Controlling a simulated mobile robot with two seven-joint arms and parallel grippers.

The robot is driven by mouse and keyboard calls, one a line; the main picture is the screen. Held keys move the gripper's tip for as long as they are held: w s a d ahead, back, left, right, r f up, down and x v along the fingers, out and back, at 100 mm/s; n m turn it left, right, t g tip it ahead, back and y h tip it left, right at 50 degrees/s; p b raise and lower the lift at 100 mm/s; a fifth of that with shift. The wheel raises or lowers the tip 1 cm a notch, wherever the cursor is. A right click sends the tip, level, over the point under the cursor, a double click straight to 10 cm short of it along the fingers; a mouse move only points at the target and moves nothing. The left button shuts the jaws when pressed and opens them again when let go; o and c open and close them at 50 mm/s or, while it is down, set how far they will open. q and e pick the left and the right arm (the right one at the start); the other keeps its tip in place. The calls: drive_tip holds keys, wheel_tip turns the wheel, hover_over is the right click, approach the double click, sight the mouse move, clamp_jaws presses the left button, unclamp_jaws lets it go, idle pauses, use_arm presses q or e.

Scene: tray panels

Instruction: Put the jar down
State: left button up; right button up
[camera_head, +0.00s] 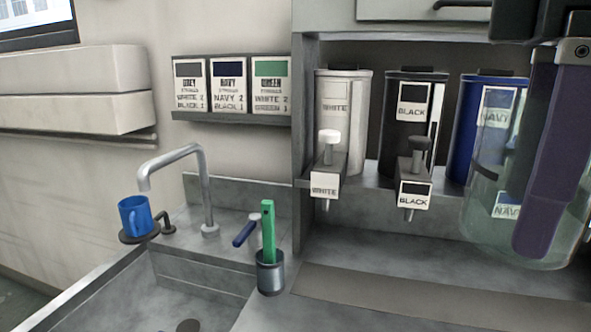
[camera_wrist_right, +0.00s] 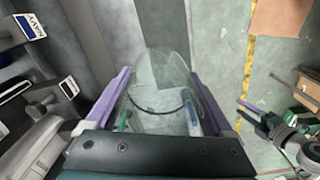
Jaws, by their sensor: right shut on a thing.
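The jar (camera_head: 484,222) is clear glass with a rounded bottom, at the right of the head view in front of the navy dispenser. My right gripper (camera_head: 541,160) is shut on it, with purple fingers. In the right wrist view the jar (camera_wrist_right: 160,85) sits between the two fingers (camera_wrist_right: 162,98), and the floor shows through it. The jar hangs at the height of the dispensers and seems clear of any surface. What looks like my left gripper (camera_wrist_right: 284,130) shows small at the right of the right wrist view; its jaws are unclear.
White (camera_head: 341,110), black (camera_head: 398,135) and navy (camera_head: 468,130) dispensers stand in a niche, with taps projecting below. The counter (camera_head: 430,245) below is mostly bare. Left are a grey cup with a green stick (camera_head: 267,230), a faucet (camera_head: 203,180), a sink and a blue mug (camera_head: 135,215).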

drive_tip(key=r+m, duration=0.1)
drive_tip(key=m, duration=0.1)
drive_tip(key=d+r+m+p, duration=0.1)
drive_tip(key=m, duration=0.1)
drive_tip(key=r+m+p, duration=0.1)
drive_tip(key=m, duration=0.2)
drive_tip(key=shift+s+d+r, duration=0.2)
drive_tip(key=shift+s+r, duration=0.05)
drive_tip(key=shift+s, duration=0.1)
drive_tip(key=m, duration=0.1)
drive_tip(key=m+p, duration=0.1)
drive_tip(key=r+m, duration=0.1)
drive_tip(key=shift+s+d+r+m+p, duration=0.1)
drive_tip(key=shift+s+d+m+p, duration=0.1)
drive_tip(key=shift+d+m+p, duration=0.15)
use_arm(q)
wheel_tip(320, 180, up, 43)
drive_tip(key=p, duration=3.7)
drive_tip(key=shift+f+p, duration=0.2)
drive_tip(key=shift+p, duration=0.2)
use_arm(e)
drive_tip(key=s+r, duration=0.2)
drive_tip(key=r, duration=1.5)
drive_tip(key=s+r, duration=0.3)
drive_tip(key=r, duration=1.5)
drive_tip(key=shift+s+r, duration=0.35)
